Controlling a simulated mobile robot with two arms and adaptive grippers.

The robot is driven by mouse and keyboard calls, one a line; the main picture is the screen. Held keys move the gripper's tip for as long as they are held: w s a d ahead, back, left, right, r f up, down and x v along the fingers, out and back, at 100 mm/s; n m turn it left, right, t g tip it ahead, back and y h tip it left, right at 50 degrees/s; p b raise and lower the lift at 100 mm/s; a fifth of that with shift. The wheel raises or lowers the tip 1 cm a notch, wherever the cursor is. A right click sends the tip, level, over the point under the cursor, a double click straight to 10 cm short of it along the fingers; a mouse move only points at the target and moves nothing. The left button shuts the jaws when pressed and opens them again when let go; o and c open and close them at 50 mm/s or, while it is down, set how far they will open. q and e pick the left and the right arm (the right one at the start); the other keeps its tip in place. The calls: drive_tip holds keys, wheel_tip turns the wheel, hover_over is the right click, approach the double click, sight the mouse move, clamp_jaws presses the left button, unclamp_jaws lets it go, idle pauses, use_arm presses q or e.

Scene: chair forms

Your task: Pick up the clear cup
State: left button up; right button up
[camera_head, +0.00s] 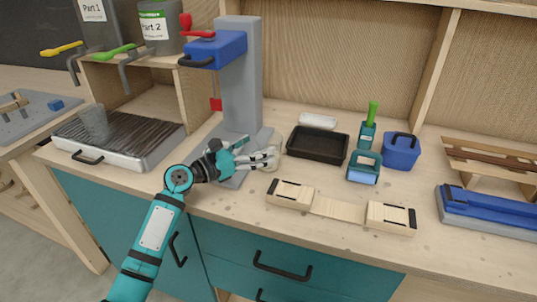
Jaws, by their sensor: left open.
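A clear cup (93,122) stands upright on the ribbed metal drip tray (130,133) at the left. My left gripper (268,158) is well to the right of that cup, low over the bench beside the foot of the grey press column. Its fingers point right and are open. A pale, see-through rounded object (272,141) shows right at the fingertips, partly hidden by them; I cannot tell whether it is another cup or whether the fingers touch it. My right gripper is not in view.
A grey column (243,95) with a blue head (218,48) rises behind my gripper. A black tray (318,145), blue bin (402,151) and wooden blocks (290,194) are to the right. Two dispensers (160,30) with levers hang above the drip tray.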

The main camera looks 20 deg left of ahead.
sight(278, 140)
use_arm(q)
drive_tip(key=x, duration=0.4)
drive_tip(key=shift+s+d+f, duration=0.1)
drive_tip(key=shift+f, duration=0.1)
drive_tip(key=shift+w+d, duration=0.2)
drive_tip(key=shift+w, duration=0.1)
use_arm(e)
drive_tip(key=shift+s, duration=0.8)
use_arm(q)
drive_tip(key=c, duration=0.7)
drive_tip(key=shift+c, duration=1)
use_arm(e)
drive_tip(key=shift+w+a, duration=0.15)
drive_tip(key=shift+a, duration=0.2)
